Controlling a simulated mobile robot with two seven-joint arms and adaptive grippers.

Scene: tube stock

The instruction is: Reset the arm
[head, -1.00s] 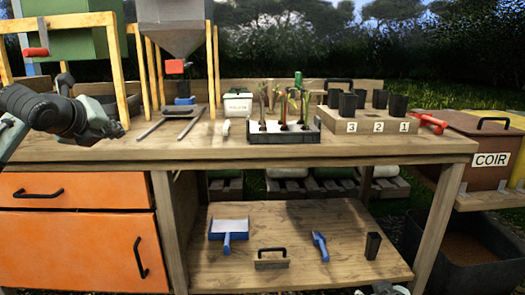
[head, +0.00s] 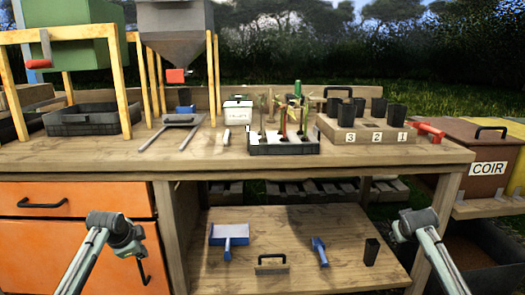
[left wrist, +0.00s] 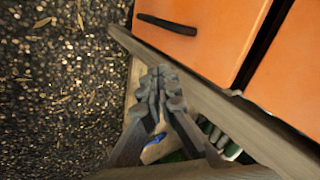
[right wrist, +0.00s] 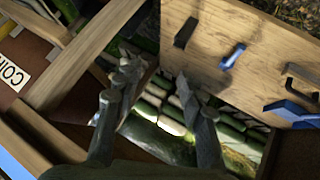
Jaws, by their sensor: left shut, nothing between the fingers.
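My left gripper (head: 130,246) hangs in front of the orange drawers at the lower left of the head view. In the left wrist view its fingers (left wrist: 160,78) are together with nothing between them, over the bench's lower edge and gravel. My right arm rises at the lower right of the head view, in front of the bench's right leg; its fingers are not clear there. In the right wrist view my right gripper (right wrist: 158,78) has its fingers spread apart and is empty. Both arms are below the worktop level and clear of the tools.
The wooden worktop (head: 250,165) carries a seedling tray (head: 285,149), a numbered block (head: 365,133) with black pots, and a black tray (head: 85,124). The lower shelf (head: 310,270) holds a blue dustpan (head: 230,234) and small tools. A COIR bin (head: 487,150) stands right.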

